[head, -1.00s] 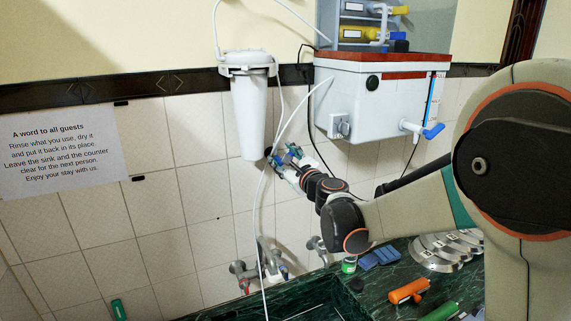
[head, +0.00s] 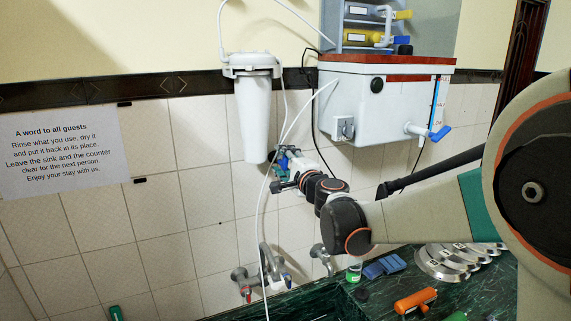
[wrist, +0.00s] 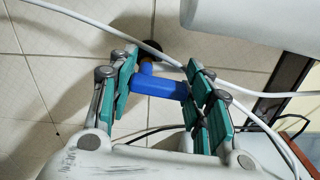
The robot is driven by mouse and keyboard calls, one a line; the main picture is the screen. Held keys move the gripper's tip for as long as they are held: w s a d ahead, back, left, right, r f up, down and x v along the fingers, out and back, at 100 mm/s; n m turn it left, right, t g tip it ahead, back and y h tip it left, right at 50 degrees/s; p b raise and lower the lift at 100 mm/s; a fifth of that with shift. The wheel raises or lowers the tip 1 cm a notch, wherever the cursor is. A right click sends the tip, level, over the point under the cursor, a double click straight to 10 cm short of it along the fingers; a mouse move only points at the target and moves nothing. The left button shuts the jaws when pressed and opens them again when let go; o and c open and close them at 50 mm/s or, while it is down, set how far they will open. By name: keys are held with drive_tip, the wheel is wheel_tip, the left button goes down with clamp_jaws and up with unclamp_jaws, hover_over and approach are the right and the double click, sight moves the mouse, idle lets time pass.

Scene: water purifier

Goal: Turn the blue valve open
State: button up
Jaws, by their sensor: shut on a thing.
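The blue valve handle (wrist: 158,87) lies roughly crosswise between my fingers in the wrist view, with a dark and yellowish fitting behind it. My gripper (wrist: 162,82) is shut on this handle, with its green finger pads on both sides. In the head view my gripper (head: 283,166) is by the tiled wall, just below and right of the white filter housing (head: 256,115). The handle is too small and covered there to judge its angle.
A white tank (head: 385,105) with another blue-handled tap (head: 439,133) hangs to the right. A thin white hose (head: 262,215) runs past my gripper. Metal wall taps (head: 245,279) are below. The counter holds an orange-handled tool (head: 415,300), blue sponges (head: 384,266) and metal lids (head: 447,263).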

drive_tip(key=shift+a+n, duration=0.15)
drive_tip(key=shift+n, duration=0.65)
drive_tip(key=o, duration=1.1)
drive_tip(key=v, duration=1.2)
